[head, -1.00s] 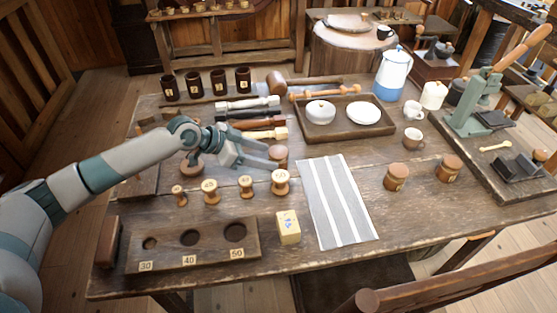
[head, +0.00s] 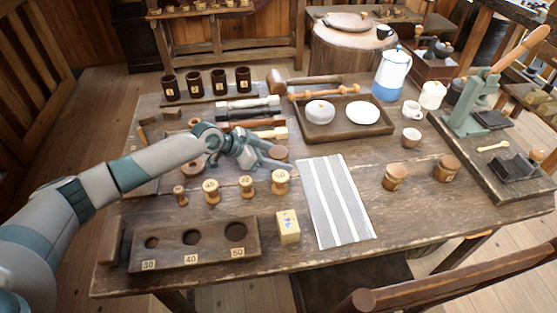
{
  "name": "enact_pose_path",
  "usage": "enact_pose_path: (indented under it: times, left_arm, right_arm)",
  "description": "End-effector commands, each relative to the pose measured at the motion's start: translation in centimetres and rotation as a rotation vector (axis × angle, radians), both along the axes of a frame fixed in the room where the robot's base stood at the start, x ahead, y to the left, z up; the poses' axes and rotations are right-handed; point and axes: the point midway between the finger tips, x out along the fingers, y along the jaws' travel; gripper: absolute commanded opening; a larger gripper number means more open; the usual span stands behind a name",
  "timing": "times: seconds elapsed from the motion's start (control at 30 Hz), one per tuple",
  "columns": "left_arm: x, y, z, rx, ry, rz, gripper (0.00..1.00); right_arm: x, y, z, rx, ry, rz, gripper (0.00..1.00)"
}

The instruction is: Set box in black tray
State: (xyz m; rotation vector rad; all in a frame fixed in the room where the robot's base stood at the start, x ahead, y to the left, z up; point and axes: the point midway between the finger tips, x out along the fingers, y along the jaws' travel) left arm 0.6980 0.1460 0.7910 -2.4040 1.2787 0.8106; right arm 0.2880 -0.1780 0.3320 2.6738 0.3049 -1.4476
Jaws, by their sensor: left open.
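The box (head: 288,226) is a small pale yellow block with a blue mark. It stands upright on the table near the front edge, between the holed wooden block and the striped cloth. A small black tray (head: 516,167) appears to lie on the wooden board at the right; its inside is too small to make out. My left gripper (head: 278,158) is open, above the table behind the row of spools. It is apart from the box, farther back, and no held thing shows in it. My right gripper is not in view.
Turned spools (head: 281,182) stand in a row behind the holed block (head: 195,245). A striped cloth (head: 338,200) lies right of the box. Two wooden jars (head: 395,177) and a lever press (head: 470,110) stand to the right. A brown tray (head: 345,130) holds white dishes.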

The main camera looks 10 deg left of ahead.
Motion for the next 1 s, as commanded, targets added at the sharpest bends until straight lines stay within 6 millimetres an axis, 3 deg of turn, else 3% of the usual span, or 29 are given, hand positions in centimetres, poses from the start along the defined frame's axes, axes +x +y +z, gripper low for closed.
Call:
enact_pose_path:
  times: [0.47, 0.63, 1.0]
  left_arm:
    - [0.05, -0.09, -0.14, 0.001, 0.001, 0.000, 0.54]
    - [0.04, -0.07, -0.14, 0.001, 0.001, 0.000, 0.22]
    - [0.08, -0.08, 0.16, 0.000, -0.001, -0.001, 0.18]
  right_arm:
    - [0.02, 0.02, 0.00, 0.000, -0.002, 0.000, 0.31]
    - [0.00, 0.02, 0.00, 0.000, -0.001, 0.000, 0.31]
    - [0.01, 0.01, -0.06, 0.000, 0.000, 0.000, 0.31]
